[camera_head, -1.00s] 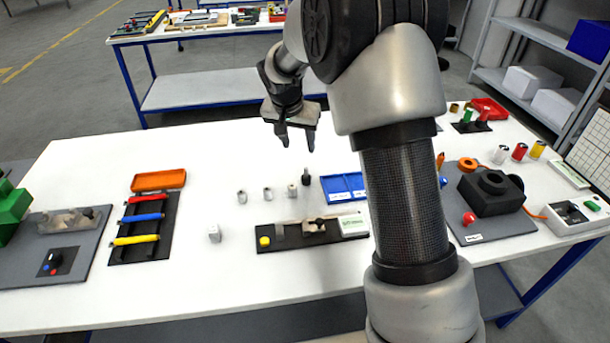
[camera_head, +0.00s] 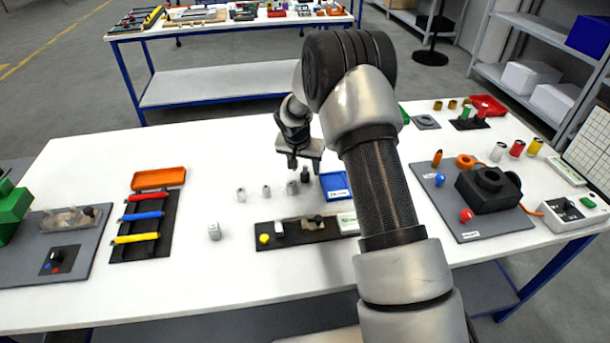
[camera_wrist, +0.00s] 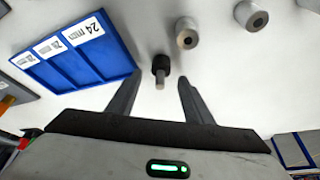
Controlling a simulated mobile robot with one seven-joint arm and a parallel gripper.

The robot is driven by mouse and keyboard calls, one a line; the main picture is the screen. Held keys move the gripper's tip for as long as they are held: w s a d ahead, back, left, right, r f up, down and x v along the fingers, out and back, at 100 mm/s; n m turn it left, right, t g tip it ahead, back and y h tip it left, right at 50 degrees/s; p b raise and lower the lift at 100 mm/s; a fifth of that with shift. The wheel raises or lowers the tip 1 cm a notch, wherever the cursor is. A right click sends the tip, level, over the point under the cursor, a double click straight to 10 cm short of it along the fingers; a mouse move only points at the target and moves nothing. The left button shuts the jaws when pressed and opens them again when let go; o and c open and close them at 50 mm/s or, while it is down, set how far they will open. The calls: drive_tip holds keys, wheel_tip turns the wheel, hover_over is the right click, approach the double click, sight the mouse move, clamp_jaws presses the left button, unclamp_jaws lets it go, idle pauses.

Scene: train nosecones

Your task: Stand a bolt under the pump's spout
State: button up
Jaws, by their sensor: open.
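A small bolt (camera_head: 305,175) with a dark, wide base and a thinner grey shank stands on the white table, left of the blue tray. In the wrist view the bolt (camera_wrist: 160,66) shows beyond and between the fingertips, its shank towards me. My gripper (camera_head: 304,165) is open and empty above it, pointing down. In the wrist view no finger of my gripper (camera_wrist: 158,82) touches the bolt. A black strip (camera_head: 275,243) with a yellow knob, small blocks and a green-white label lies in front. It may carry the pump; I cannot make out its spout.
Small grey sleeves (camera_head: 266,191) stand in a row left of the bolt, the nearest close by. The blue tray (camera_head: 334,193) with a 24 mm label is close on the right.

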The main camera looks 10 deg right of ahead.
drive_tip(key=shift+f, duration=0.15)
clamp_jaws()
